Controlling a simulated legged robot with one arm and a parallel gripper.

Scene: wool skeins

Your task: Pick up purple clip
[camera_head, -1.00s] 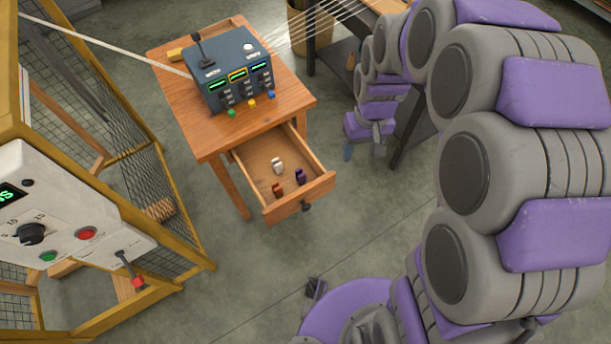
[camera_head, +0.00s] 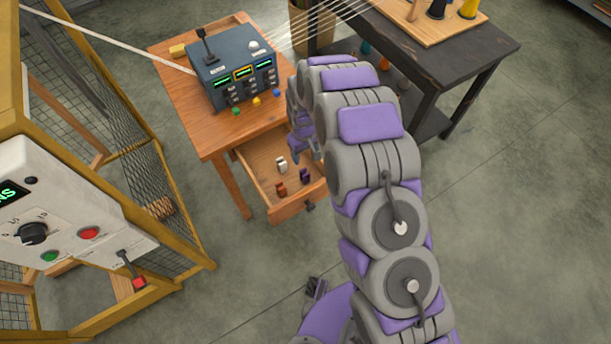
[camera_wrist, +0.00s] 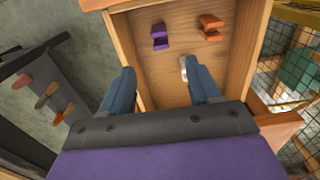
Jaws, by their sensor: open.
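The purple clip (camera_head: 305,175) is in the open wooden drawer (camera_head: 258,186), near its front right in the head view. In the wrist view the purple clip (camera_wrist: 160,37) lies beyond my fingertips, up and slightly left of the middle between them. An orange-brown clip (camera_head: 281,188) and a white clip (camera_head: 282,164) are in the same drawer. The wrist view shows the orange clip (camera_wrist: 210,27) to the right and the white clip (camera_wrist: 184,68) partly hidden by my right finger. My gripper (camera_wrist: 163,78) is open and empty, with its blue fingers apart above the drawer.
A control box (camera_head: 232,76) with a lever and coloured buttons stands on the wooden table (camera_head: 200,127) above the drawer. A yellow-framed mesh cage (camera_head: 178,203) is on the left. A dark workbench (camera_head: 478,50) stands at the back right.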

